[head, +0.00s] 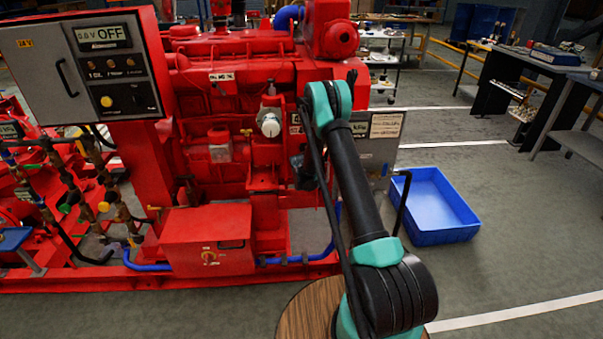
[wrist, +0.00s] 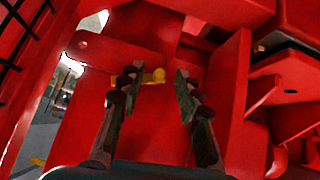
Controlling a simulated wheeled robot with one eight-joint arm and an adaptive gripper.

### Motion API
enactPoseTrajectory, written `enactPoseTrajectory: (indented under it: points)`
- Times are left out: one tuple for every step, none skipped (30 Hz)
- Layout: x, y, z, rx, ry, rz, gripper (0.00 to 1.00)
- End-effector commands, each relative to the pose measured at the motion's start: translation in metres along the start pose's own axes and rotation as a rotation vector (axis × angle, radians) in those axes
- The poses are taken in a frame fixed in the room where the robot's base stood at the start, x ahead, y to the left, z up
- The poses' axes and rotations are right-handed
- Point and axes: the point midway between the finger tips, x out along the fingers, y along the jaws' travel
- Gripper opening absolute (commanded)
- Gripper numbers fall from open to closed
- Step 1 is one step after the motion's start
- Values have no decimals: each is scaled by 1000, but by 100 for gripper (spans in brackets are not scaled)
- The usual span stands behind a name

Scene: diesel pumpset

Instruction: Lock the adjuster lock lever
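A small yellow lever with a rounded end (wrist: 158,75), which looks like the adjuster lock lever, shows in the wrist view against a red panel. My gripper (wrist: 155,82) is open. Its two dark fingers point toward the panel, one on each side of the lever's rounded end in the picture. The left finger overlaps part of the lever. I cannot tell how far the fingertips are from it or whether they touch it. In the head view my arm reaches to the red engine (head: 235,110), and I cannot make out the lever there.
Red walls and a flange (wrist: 235,100) stand close right of my fingers. A black grille (wrist: 25,35) is at upper left. In the head view, a control box (head: 85,70) stands left and a blue bin (head: 435,205) lies on the open floor at right.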

Motion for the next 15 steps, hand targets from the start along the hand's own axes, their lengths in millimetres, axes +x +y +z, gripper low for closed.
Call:
enactPoseTrajectory:
  points:
    - [0, 0, 0, 0, 0, 0, 34]
    - [-1, 0, 0, 0, 0, 0, 34]
    - [-2, 0, 0, 0, 0, 0, 34]
    - [-4, 0, 0, 0, 0, 0, 34]
    - [-6, 0, 0, 0, 0, 0, 34]
    - [-10, 0, 0, 0, 0, 0, 34]
    - [-13, 0, 0, 0, 0, 0, 34]
    - [-17, 0, 0, -1, 0, 0, 34]
    - [-24, 0, 0, -1, 0, 0, 34]
    - [-29, 0, 0, -1, 0, 0, 34]
    - [-35, 0, 0, -1, 0, 0, 34]
    - [-43, 0, 0, -1, 0, 0, 34]
    - [-48, 0, 0, -1, 0, 0, 34]
    - [-54, 0, 0, -1, 0, 0, 34]
    - [-62, 0, 0, -1, 0, 0, 34]
